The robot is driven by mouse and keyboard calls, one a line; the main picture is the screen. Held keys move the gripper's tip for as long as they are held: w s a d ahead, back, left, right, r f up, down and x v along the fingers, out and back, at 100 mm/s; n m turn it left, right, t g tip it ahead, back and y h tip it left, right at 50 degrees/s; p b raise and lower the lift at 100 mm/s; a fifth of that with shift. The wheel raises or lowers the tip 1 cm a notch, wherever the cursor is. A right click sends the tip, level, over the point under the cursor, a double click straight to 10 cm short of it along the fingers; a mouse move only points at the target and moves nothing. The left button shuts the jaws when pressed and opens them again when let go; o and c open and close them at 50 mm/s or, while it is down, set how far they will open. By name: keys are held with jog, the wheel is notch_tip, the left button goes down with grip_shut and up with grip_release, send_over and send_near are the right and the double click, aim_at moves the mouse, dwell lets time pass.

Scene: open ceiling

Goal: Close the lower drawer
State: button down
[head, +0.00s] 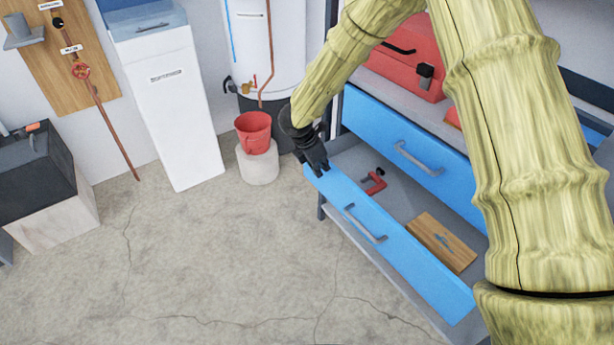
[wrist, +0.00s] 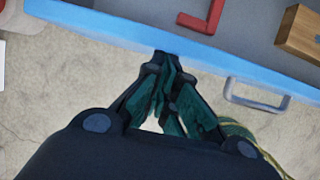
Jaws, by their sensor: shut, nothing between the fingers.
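The lower drawer (head: 405,250) has a blue front with a grey bar handle (head: 365,223) and stands pulled out from the cabinet. Inside it lie a red clamp-like tool (head: 374,182) and a wooden block (head: 441,241). My gripper (head: 318,168) is shut and empty at the left end of the drawer front, near its top edge. In the wrist view the shut fingertips (wrist: 168,62) meet the outer side of the blue front, left of the handle (wrist: 257,95). Whether they press on it I cannot tell.
The upper blue drawer (head: 405,140) is shut above, with a red toolbox (head: 402,62) on the shelf over it. A red bucket (head: 253,131) stands on a pale round block left of my gripper. The concrete floor (head: 220,260) before the drawer is clear.

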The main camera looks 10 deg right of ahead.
jog(key=w+d, duration=0.5)
jog(key=d, duration=0.6)
jog(key=shift+p, duration=0.4)
